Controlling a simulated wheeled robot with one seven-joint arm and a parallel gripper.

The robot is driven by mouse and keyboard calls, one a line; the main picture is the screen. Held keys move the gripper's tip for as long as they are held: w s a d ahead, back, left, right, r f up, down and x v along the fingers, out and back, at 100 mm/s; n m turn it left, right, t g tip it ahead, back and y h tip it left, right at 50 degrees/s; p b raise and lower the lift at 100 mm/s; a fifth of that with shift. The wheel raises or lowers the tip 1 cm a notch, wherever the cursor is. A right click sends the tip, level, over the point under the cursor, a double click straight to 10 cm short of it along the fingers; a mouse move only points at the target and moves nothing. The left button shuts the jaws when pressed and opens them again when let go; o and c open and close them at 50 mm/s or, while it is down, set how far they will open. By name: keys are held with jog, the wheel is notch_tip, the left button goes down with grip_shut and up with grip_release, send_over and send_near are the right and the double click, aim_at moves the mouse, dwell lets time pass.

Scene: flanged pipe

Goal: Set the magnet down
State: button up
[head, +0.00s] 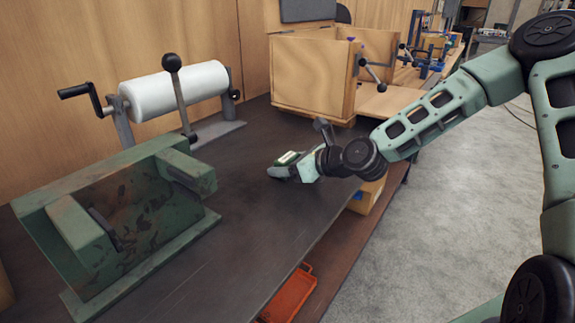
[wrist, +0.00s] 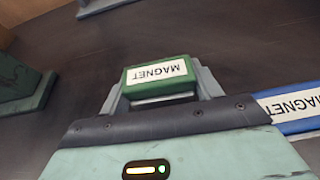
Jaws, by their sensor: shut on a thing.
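My gripper (head: 284,168) reaches in from the right over the dark workbench (head: 235,215). It is shut on a green magnet (wrist: 158,74), a block with a white label reading MAGNET, held between the two grey fingers in the wrist view. In the head view the green magnet (head: 289,157) is small and partly covered by the fingers. I cannot tell whether it touches the bench top or hangs just above it. A blue block labelled MAGNET (wrist: 299,106) shows at the right of the wrist view, partly hidden behind my gripper's body.
A green metal fixture (head: 130,215) stands at the left, with a white roll on a cranked stand (head: 175,90) behind it. A wooden box (head: 315,75) stands at the back. An orange tray (head: 290,295) lies below the bench edge. The bench between fixture and gripper is clear.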

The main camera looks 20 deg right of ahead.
jog(key=o, duration=1)
jog(key=shift+f, duration=0.1)
